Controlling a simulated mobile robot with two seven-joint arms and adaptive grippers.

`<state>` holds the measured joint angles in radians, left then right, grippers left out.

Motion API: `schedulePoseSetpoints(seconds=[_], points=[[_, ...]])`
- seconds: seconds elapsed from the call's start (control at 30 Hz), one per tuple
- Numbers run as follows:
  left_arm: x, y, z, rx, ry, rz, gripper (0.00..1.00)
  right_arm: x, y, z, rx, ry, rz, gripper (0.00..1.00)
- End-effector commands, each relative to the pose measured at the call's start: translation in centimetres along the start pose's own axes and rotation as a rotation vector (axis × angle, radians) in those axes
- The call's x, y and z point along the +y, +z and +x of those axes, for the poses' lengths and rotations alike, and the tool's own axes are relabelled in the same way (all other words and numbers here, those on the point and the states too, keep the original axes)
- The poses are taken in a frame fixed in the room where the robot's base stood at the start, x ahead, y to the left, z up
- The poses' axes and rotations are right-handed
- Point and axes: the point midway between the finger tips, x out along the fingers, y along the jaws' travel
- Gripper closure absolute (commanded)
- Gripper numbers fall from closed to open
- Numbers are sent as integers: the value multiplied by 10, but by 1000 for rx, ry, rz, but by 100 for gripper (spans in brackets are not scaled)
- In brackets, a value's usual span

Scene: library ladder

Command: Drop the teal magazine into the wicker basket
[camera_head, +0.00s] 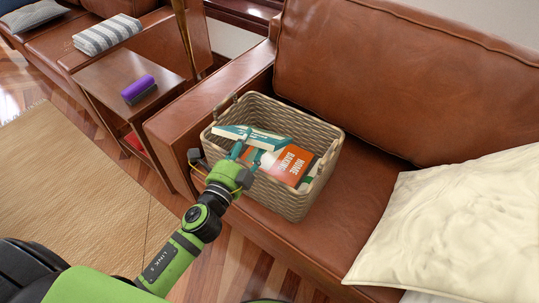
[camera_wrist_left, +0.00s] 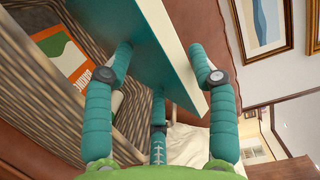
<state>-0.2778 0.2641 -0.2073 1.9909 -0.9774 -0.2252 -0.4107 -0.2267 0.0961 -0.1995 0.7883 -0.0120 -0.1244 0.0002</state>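The teal magazine (camera_head: 262,139), with a white band, shows at the mouth of the wicker basket (camera_head: 287,200), tilted. In the left wrist view, its broad teal face (camera_wrist_left: 150,55) and pale page edge lie between my teal fingers. My left gripper (camera_head: 238,152) reaches over the basket's near left rim and is shut on the magazine; the fingers press it from both sides. The basket's woven wall also shows in the left wrist view (camera_wrist_left: 55,120). I cannot tell whether the magazine touches the basket. My right gripper is not in view.
An orange baking book (camera_head: 289,165) lies in the basket, partly below the teal magazine. The basket stands on a brown leather sofa (camera_head: 215,92), beside a cream cushion (camera_head: 450,225). A side table (camera_head: 118,72) with a purple item (camera_head: 138,88) stands left of the sofa arm.

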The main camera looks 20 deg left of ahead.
Motion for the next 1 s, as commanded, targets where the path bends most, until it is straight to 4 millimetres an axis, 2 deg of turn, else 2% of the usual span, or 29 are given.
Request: schedulePoseSetpoints(seconds=[0.03,0.2,0.4,0.9,1.0], points=[[0,0,-11,-1,-1,-3,47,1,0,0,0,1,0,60],[-1,0,-40,-1,-1,-3,47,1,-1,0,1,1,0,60],[-2,0,-57,0,-4,-1,47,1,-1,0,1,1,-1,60],[-1,0,-60,0,-2,0,47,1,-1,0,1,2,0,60],[8,1,-59,-3,24,-23,47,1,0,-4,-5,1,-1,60]])
